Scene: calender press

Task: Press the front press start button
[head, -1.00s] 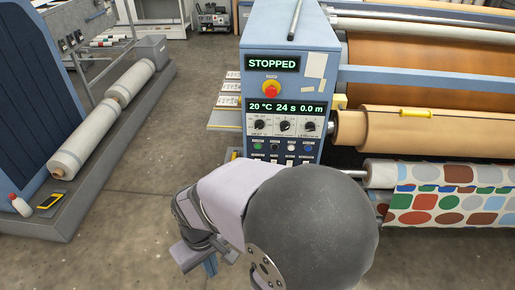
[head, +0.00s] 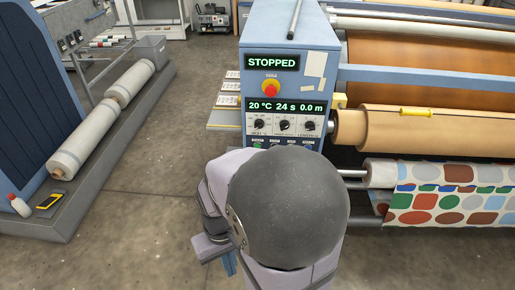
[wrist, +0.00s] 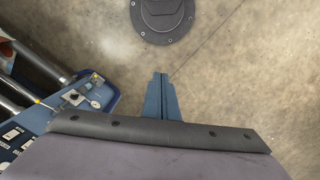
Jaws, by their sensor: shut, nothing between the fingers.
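The blue control panel (head: 318,100) stands at centre in the head view. Its upper display (head: 271,62) reads STOPPED, and the lower one (head: 286,107) reads 20 °C, 24 s, 0.0 m. A row of small buttons runs along the panel's bottom. A green button (head: 258,145) shows at its left end; my arm covers most of the row. The labels are too small to read, so I cannot tell which is press start. My gripper (wrist: 160,78) is shut and empty in the wrist view, over open floor, right of the panel edge and apart from it.
A red stop knob (head: 271,88) and dials (head: 285,124) sit above the buttons. The brown roller (head: 430,130) and a patterned fabric roll (head: 450,190) lie right of the panel. Floor at left (head: 140,210) is clear, up to a platform with a pale roll (head: 90,140).

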